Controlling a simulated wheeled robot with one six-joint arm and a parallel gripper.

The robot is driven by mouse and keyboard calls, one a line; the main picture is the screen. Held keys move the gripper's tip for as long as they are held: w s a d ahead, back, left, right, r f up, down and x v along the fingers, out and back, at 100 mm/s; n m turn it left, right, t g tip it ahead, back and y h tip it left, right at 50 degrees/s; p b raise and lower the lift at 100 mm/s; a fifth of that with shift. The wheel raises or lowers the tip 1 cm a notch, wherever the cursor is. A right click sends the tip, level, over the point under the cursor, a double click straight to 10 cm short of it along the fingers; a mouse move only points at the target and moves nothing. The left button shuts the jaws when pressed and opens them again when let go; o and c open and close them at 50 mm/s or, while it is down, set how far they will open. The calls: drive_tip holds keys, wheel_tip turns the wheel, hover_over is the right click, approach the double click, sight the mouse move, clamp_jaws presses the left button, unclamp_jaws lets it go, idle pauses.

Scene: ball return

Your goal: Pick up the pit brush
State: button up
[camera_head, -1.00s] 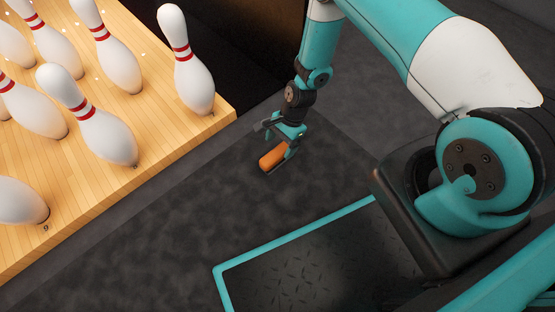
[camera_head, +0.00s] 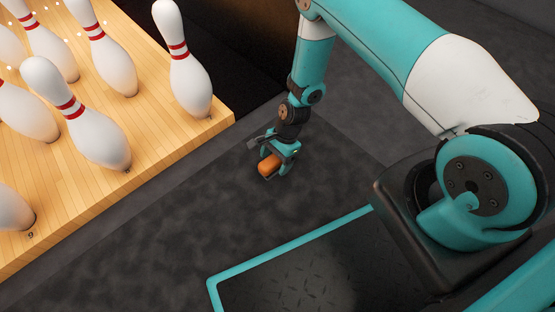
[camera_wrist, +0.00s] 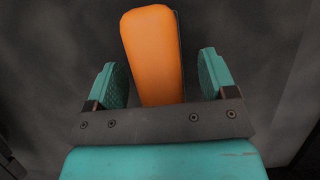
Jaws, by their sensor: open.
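The pit brush (camera_head: 269,165) shows as an orange block with a dark edge, low over or on the dark floor in the head view. In the wrist view its orange part (camera_wrist: 153,52) lies between the two teal fingers, with a dark strip along its right side. My gripper (camera_head: 277,168) is open around the brush, and it also shows in the wrist view (camera_wrist: 161,82). Gaps show between the brush and both fingers there. The brush's near end is hidden behind the gripper's dark crossbar.
A wooden lane deck (camera_head: 150,150) with several white pins stands at the left, its corner near my gripper. A dark recess lies behind it. The dark floor (camera_head: 170,235) around the brush is clear. My own teal-edged base is at the lower right.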

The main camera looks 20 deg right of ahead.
sight(275, 157)
drive_tip(key=shift+f, duration=0.25)
idle(0.3)
drive_tip(key=c, duration=1.1)
drive_tip(key=shift+r, duration=0.15)
wheel_tip(275, 157, up, 20)
drive_tip(key=p, duration=1.2)
drive_tip(key=shift+r, duration=0.1)
